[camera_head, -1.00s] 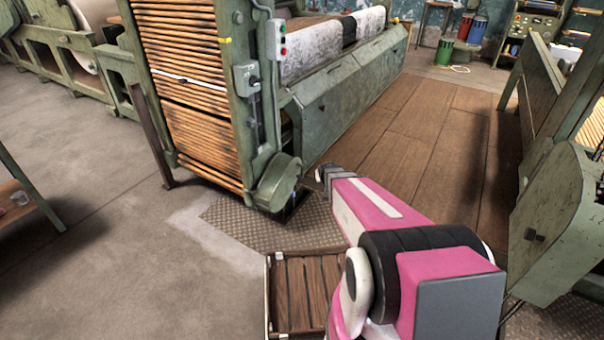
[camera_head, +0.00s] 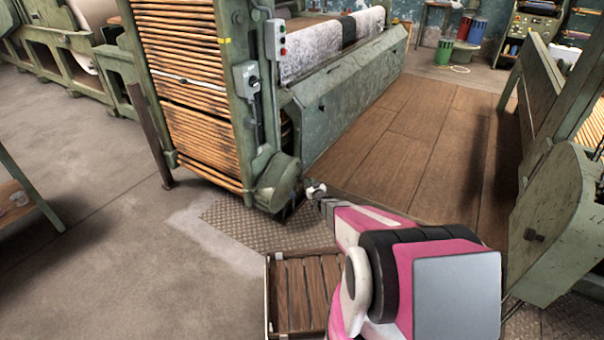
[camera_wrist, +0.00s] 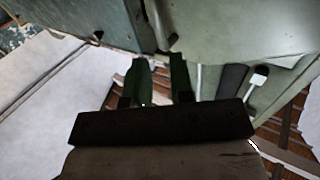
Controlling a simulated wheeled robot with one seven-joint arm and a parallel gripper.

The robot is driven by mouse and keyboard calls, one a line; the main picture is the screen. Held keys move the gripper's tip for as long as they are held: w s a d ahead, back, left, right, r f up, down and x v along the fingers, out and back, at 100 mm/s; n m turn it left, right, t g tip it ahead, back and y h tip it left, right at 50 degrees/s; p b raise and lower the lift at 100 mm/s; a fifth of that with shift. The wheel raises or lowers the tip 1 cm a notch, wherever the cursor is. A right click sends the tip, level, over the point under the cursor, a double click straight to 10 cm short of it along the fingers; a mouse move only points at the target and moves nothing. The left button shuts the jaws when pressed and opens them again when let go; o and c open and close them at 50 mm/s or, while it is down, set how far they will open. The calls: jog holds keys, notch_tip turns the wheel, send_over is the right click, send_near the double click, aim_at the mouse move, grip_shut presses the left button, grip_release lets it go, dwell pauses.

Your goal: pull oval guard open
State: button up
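The oval guard (camera_head: 279,183) is a rounded green metal cover low on the near end of the big green machine, just above the floor plate. My gripper (camera_head: 316,190) is close to its right side in the head view, seen small at the end of my pink and white arm. In the wrist view the two dark fingers (camera_wrist: 161,82) stand apart, with nothing clearly held between them. Green metal surfaces (camera_wrist: 235,30) fill the top of that view, close beyond the fingertips. I cannot tell whether a finger touches the guard. Its handle or edge is not clear.
The green machine (camera_head: 340,115) stands behind the guard, with a control box (camera_head: 247,76) above. A slatted wooden pallet (camera_head: 300,285) lies in front. Another green machine (camera_head: 555,225) is at the right. The plank floor (camera_head: 410,140) between the machines is clear.

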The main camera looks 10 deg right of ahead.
aim_at(302, 172)
jog(key=x, duration=1)
jog(key=shift+f, duration=0.1)
jog(key=shift+s, duration=0.1)
grip_shut()
